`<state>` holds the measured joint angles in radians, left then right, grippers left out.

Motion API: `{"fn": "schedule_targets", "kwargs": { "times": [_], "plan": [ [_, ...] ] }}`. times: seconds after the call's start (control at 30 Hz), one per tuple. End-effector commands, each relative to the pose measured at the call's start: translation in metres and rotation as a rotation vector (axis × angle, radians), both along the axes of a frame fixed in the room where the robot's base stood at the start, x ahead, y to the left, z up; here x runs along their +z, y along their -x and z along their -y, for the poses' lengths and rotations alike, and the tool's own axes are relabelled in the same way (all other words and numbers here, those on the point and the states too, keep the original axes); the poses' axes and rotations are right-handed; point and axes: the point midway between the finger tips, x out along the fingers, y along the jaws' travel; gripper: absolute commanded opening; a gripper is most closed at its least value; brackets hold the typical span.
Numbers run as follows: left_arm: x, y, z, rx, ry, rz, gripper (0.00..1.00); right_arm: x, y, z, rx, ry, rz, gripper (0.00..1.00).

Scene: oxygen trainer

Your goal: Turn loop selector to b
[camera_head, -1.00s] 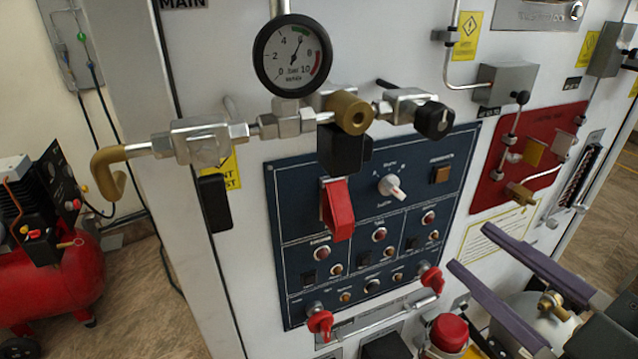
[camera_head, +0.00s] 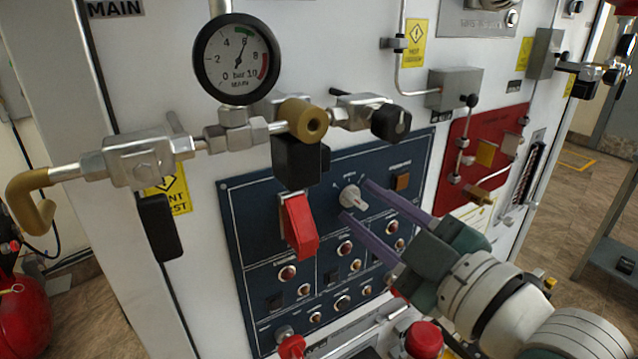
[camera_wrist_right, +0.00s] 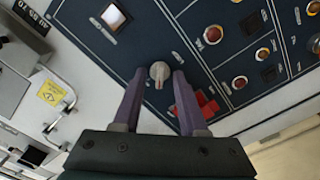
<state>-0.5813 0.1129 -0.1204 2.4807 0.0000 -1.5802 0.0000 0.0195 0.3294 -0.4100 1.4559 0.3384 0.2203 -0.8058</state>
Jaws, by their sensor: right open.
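In the right wrist view the knob (camera_wrist_right: 159,72) sits just beyond the fingertips, near the middle. My right gripper (camera_head: 356,199) is open, its two purple fingers pointing at the panel with one on each side of the knob. In the right wrist view the gripper (camera_wrist_right: 158,78) shows the knob between the finger lines, with no clear contact. My left gripper is not in view.
A red switch cover (camera_head: 300,226) hangs left of the knob, below a brass-ended pipe fitting (camera_head: 305,120). A pressure gauge (camera_head: 236,58) stands above. A red mushroom button (camera_head: 424,339) is below.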

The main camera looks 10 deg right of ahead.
Motion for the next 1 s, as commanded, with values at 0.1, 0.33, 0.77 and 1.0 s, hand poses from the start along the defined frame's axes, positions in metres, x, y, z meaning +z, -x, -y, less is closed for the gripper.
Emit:
{"fn": "schedule_targets", "kwargs": {
  "times": [0.1,0.33,0.77,1.0],
  "plan": [
    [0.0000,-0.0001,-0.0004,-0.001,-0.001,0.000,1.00,-0.0001,-0.0001,-0.0002,0.000,0.000,0.000,0.42],
    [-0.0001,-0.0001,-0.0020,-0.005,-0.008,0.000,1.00,-0.0001,0.0001,0.0000,0.000,0.000,0.000,0.25],
    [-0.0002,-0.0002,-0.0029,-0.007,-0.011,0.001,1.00,0.0000,0.0002,0.0001,0.000,0.000,0.000,0.00],
    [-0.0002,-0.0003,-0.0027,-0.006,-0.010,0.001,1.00,0.0000,0.0002,0.0001,0.000,0.000,0.000,0.00]
  ]
}}
